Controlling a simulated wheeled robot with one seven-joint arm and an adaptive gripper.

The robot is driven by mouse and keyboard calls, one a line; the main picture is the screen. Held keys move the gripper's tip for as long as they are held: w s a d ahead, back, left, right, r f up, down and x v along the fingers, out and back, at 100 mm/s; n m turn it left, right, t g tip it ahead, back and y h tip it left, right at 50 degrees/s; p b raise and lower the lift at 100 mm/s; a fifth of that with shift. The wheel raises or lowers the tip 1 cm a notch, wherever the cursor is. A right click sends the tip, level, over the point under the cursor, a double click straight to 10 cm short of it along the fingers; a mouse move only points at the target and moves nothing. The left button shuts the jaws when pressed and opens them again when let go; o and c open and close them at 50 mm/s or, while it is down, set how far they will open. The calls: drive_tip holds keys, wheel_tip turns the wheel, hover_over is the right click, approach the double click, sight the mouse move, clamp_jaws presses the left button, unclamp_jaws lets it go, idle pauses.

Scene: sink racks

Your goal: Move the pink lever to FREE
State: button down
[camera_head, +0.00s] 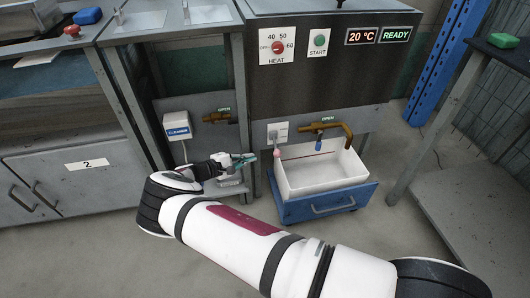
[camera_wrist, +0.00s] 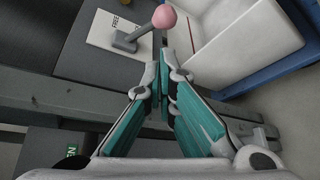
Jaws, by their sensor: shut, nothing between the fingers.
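The pink lever shows in the head view as a pink knob (camera_head: 277,153) hanging below a small white plate (camera_head: 279,130) on the dark machine front. In the wrist view, the round pink knob (camera_wrist: 164,16) sits on a grey arm (camera_wrist: 128,40) that crosses the white plate (camera_wrist: 105,35). The word FREE is printed on that plate, to the left of the knob. My gripper (camera_head: 248,160) is just left of the knob in the head view. Its teal-padded fingers (camera_wrist: 162,66) are shut and empty, with the tips apart from the knob.
A white basin (camera_head: 325,182) in a blue drawer stands right of the lever. A brass pipe (camera_head: 338,130) with a blue-handled valve is above it. A second pipe (camera_head: 212,118) and a white box (camera_head: 177,125) are to the left.

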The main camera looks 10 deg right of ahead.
sight(276, 148)
drive_tip(key=b+x, duration=0.2)
drive_tip(key=x, duration=0.8)
drive_tip(key=shift+w+a+f+b, duration=0.2)
drive_tip(key=shift+f+b, duration=0.1)
drive_tip(key=shift+f, duration=0.05)
